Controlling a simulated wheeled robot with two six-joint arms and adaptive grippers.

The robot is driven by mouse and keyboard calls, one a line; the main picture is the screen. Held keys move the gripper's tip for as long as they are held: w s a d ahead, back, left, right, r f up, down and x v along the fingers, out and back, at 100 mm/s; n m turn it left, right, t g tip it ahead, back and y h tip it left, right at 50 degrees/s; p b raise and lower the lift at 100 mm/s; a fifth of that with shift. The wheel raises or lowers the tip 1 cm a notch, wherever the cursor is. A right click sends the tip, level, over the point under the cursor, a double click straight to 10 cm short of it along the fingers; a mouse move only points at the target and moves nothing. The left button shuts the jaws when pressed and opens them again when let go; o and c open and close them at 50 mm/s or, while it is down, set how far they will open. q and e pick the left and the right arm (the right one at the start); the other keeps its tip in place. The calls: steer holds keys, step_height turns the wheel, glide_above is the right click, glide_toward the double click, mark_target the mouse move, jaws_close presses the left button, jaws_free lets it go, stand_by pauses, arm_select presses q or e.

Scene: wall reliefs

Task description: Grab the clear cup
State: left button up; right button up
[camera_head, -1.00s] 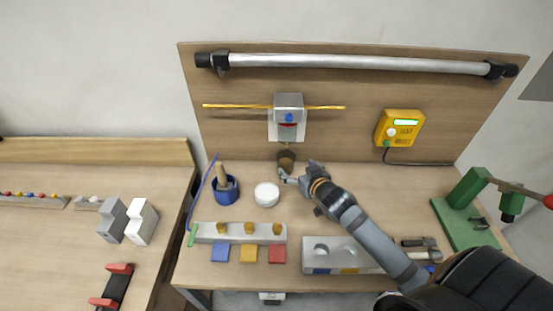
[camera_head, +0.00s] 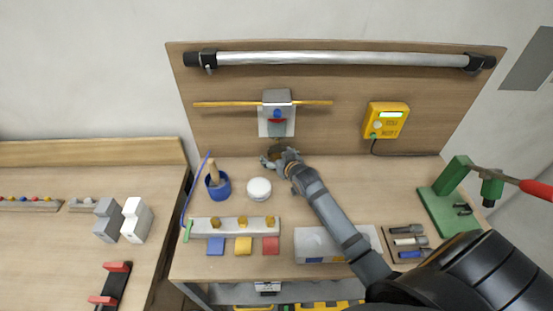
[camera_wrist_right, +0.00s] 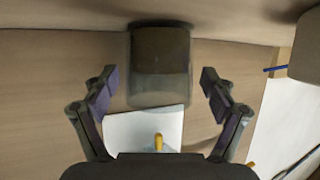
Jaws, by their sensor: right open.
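The clear cup (camera_wrist_right: 160,65) looks dark and see-through in the right wrist view. It stands upright, centred between the fingers and a little beyond their tips, with room on both sides. In the head view the cup (camera_head: 276,151) shows as a small brownish shape close to the back board, partly covered by my gripper. My right gripper (camera_wrist_right: 158,88) is open and empty, facing the cup. It also shows in the head view (camera_head: 277,160), right at the cup, its fingers too small to judge. My left gripper is not in view.
A white round container (camera_head: 259,189) and a blue cup with a wooden pestle (camera_head: 217,187) stand left of my gripper. A grey block with yellow knobs (camera_head: 230,226) lies in front. A wall device with a horizontal rod (camera_head: 277,112) hangs above the cup.

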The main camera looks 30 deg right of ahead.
steer(key=shift+w+f, duration=0.1)
steer(key=shift+w, duration=0.1)
steer(key=shift+s, duration=0.15)
steer(key=shift+c, duration=0.2)
steer(key=shift+c, duration=1.2)
steer(key=c, duration=1.1)
steer(key=shift+r, duration=0.65)
step_height(320, 180, up, 2)
steer(key=shift+d+r+b, duration=0.1)
steer(key=shift+r+b, duration=0.15)
steer(key=shift+b, duration=0.3)
steer(key=s+d, duration=0.1)
steer(key=s, duration=0.1)
steer(key=s+d, duration=0.2)
steer(key=s, duration=0.1)
steer(key=s+d, duration=0.1)
steer(key=s, duration=0.1)
steer(key=shift+s+d, duration=0.2)
steer(key=shift+s, duration=0.1)
steer(key=s+d+p, duration=0.1)
steer(key=s+p, duration=0.1)
steer(key=s+d+p, duration=0.1)
steer(key=s+p, duration=0.1)
steer(key=s+d+p, duration=0.1)
steer(key=s+p, duration=0.1)
steer(key=shift+s+d+r+p, duration=0.25)
steer(key=shift+d+p, duration=0.1)
steer(key=shift+s+d+f+p, duration=0.3)
steer(key=shift+s+d+p, duration=0.1)
steer(key=shift+s+p, duration=0.3)
